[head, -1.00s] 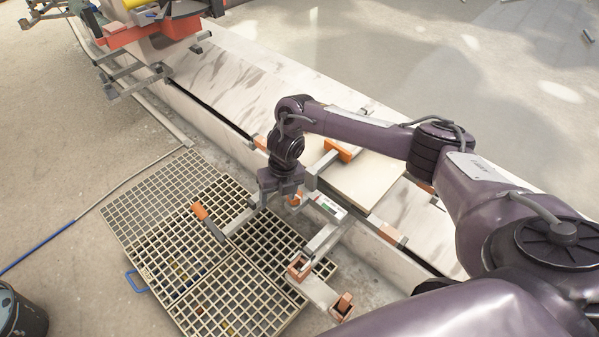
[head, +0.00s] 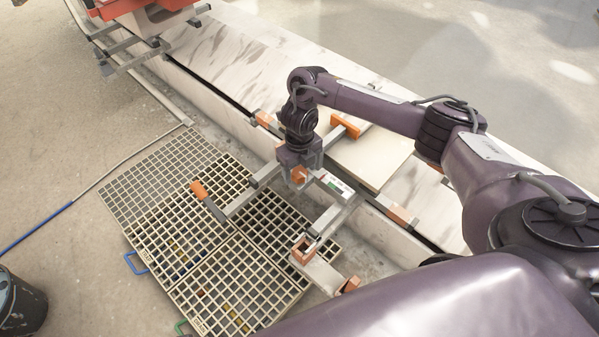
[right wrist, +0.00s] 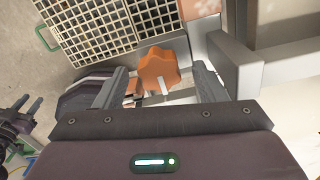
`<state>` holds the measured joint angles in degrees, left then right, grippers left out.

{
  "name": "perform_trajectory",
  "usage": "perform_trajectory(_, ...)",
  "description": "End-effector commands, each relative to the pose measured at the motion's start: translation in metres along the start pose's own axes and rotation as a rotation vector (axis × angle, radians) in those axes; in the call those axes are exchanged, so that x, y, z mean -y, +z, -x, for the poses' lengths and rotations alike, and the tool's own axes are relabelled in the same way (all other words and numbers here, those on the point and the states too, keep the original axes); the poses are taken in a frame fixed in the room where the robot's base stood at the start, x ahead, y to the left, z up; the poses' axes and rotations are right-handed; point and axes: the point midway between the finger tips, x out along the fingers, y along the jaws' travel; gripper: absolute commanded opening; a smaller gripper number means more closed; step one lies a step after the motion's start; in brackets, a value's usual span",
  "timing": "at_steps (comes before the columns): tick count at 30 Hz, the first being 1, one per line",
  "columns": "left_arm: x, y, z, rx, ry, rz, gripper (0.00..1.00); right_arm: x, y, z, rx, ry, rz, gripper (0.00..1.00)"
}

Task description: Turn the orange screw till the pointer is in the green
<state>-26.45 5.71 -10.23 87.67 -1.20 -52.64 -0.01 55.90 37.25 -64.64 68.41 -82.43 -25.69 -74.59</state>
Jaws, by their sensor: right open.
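The orange screw (head: 299,175) has a lobed knob and sits at the near end of a metal clamp frame beside the stone channel. It shows large in the right wrist view (right wrist: 158,70), with a pale bar across its lower part. My right gripper (right wrist: 160,76) is open, with one finger on each side of the knob; contact cannot be told. In the head view the right gripper (head: 300,166) partly covers the screw. A small white scale plate (head: 337,186) with a green patch lies just right of the screw. The pointer is too small to make out.
An orange-gripped lever (head: 207,200) sticks out over the floor grating (head: 215,240), left of the screw. Grey bars and orange blocks (head: 303,250) stand in front. The stone channel (head: 240,60) runs behind. A dark bucket (head: 20,305) stands at lower left.

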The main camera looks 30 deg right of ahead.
Motion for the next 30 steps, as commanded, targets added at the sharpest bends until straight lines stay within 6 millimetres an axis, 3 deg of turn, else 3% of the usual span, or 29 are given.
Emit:
perform_trajectory(12, -0.0017, -0.0036, 0.0074, 0.003, 0.003, -0.004, 0.36, -0.0005, 0.0001, -0.0077, 0.001, 0.001, -0.001, 0.65)
perform_trajectory(23, -0.0017, -0.0037, 0.0073, 0.002, 0.003, -0.004, 0.36, -0.0003, 0.0002, -0.0075, 0.001, 0.001, -0.001, 0.20)
perform_trajectory(30, -0.0013, -0.0040, 0.0082, -0.003, 0.002, -0.003, 0.36, -0.0003, 0.0001, -0.0067, 0.000, 0.001, -0.022, 0.20)
